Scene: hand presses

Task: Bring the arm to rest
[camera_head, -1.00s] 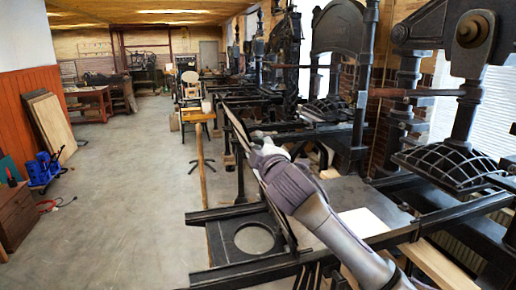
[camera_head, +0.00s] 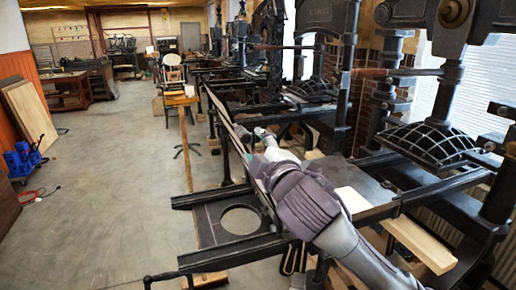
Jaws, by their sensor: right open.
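My right arm reaches in from the lower right over the nearest hand press. My right gripper (camera_head: 253,134) is at its far end, small and partly hidden by the wrist; it is open, and I see nothing held in it. It is beside the raised dark frame (camera_head: 242,150) of the press; I cannot tell whether they touch. My left gripper is not in view.
The nearest press has a black frame with a round hole (camera_head: 240,221) and a domed ribbed platen (camera_head: 428,146). A white sheet (camera_head: 352,199) lies on its bed. More presses stand behind. Wooden boards (camera_head: 30,108) and a blue tool (camera_head: 22,160) are at left. The floor (camera_head: 110,190) between is clear.

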